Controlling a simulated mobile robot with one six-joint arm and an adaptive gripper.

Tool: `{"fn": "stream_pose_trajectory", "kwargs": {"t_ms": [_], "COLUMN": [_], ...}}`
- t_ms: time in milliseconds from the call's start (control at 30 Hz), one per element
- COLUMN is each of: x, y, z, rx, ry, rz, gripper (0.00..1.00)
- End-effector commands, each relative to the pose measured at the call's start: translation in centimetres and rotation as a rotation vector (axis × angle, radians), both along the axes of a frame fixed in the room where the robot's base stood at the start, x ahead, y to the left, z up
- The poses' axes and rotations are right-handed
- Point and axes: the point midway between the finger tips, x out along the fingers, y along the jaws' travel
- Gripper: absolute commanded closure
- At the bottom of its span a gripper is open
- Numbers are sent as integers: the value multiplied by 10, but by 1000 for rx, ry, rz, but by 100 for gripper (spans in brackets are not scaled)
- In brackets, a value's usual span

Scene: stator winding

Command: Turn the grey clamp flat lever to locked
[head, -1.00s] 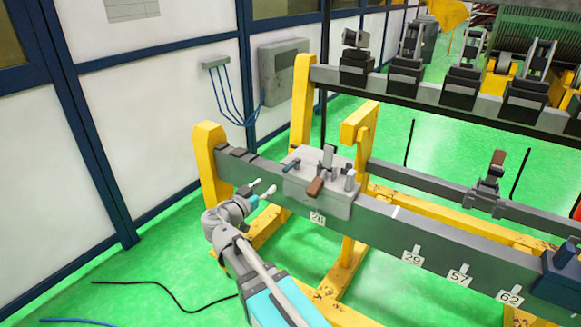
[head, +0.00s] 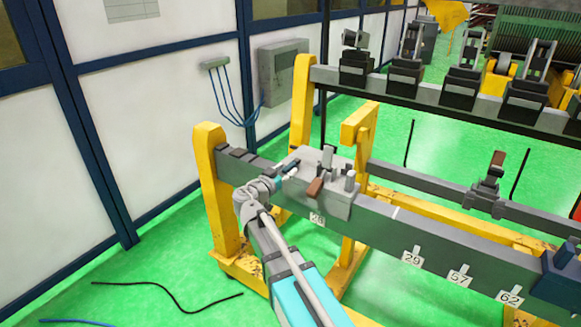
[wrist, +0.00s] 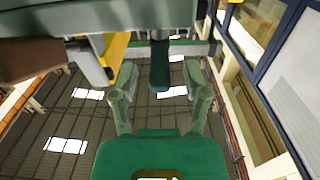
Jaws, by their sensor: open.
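The grey clamp block (head: 335,197) sits on the near grey beam in the head view. A short dark lever (head: 290,167) sticks out from its left end. In the wrist view the dark lever (wrist: 160,66) hangs from the clamp's underside (wrist: 110,14) and points toward the space between my fingers. My gripper (wrist: 162,98) is open, with one finger on each side of the lever's line and gaps on both sides. In the head view my gripper (head: 279,176) is at the clamp's left end, and its fingertips partly merge with the lever there.
A brown handle (head: 316,187) is at the clamp's front and shows at the left in the wrist view (wrist: 30,58). An upright post (head: 350,180) stands on the block's right. A yellow frame post (head: 208,170) stands left of my arm. The floor at left is mostly clear.

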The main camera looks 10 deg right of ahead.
Motion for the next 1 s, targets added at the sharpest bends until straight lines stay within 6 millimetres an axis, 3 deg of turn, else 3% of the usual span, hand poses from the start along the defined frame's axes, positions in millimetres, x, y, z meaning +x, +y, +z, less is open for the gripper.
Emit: {"fn": "stream_pose_trajectory", "kwargs": {"t_ms": [233, 667, 1000], "x": [17, 20, 20], "y": [-17, -20, -20], "z": [0, 0, 0], "rx": [0, 0, 0], "ry": [0, 0, 0], "rz": [-1, 1, 0], "gripper": [40, 40, 100]}}
